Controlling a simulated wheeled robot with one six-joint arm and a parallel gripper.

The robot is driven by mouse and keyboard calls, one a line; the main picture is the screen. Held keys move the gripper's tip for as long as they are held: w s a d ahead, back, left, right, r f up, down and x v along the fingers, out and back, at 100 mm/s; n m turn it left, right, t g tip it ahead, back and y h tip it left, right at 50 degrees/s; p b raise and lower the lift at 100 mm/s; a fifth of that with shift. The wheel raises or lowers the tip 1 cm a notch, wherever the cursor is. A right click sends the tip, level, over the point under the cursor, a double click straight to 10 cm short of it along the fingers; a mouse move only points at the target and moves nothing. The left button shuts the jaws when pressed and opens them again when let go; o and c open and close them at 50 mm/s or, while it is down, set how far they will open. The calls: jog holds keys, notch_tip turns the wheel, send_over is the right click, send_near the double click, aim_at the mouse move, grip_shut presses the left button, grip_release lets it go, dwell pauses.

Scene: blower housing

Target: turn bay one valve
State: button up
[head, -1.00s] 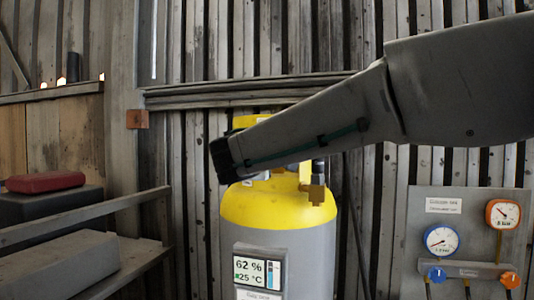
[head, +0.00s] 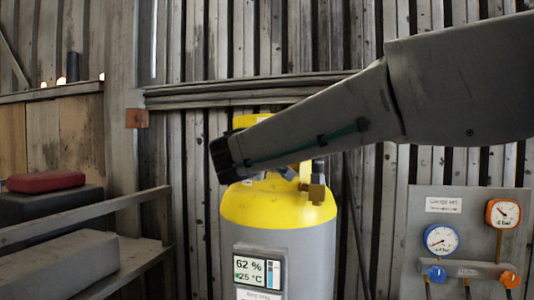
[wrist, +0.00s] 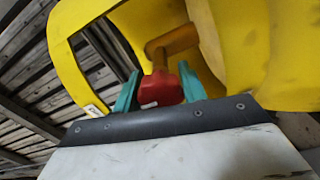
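A yellow-and-grey cylinder (head: 277,212) stands upright in the middle of the head view. In the wrist view its yellow collar (wrist: 240,40) arches around a red valve knob (wrist: 161,88) on a brass stem (wrist: 172,42). My gripper (wrist: 160,90) has its two teal fingers on either side of the red knob, and they appear to touch it, so it looks shut on it. In the head view my forearm and dark wrist cover the cylinder's upper left, and the knob and fingers are hidden. A brass fitting (head: 317,190) shows on the cylinder's right shoulder. No bay label is readable.
A display on the cylinder (head: 258,271) reads 62 % and 25 °C. A gauge panel (head: 464,225) with two dials and blue and orange knobs stands at the right.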

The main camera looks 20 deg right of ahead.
jog(key=o, duration=0.4)
jog(key=v, duration=0.8)
jog(key=shift+w, duration=0.1)
